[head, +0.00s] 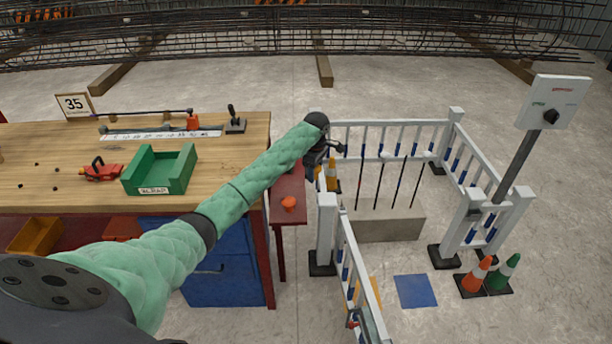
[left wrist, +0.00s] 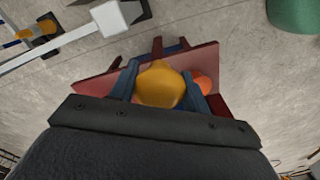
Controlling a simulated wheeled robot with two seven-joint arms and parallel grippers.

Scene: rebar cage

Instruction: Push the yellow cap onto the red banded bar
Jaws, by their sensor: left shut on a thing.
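My left gripper (head: 335,147) is above the far end of the small red side table, left of the fence. In the left wrist view its two fingers (left wrist: 160,82) are shut on the yellow cap (left wrist: 160,88), over the red table top. In the head view I cannot make out the cap at the gripper. Several thin dark bars (head: 379,183) stand upright in a concrete block (head: 390,225) inside the fence, right of the gripper and apart from it. My right gripper is not in view.
An orange cap (head: 289,203) sits on the red side table (head: 283,215). A white fence (head: 327,225) surrounds the bars. A control box (head: 552,103) on a post and cones (head: 476,275) stand right. The workbench (head: 60,190) holds a green scrap bin (head: 160,170).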

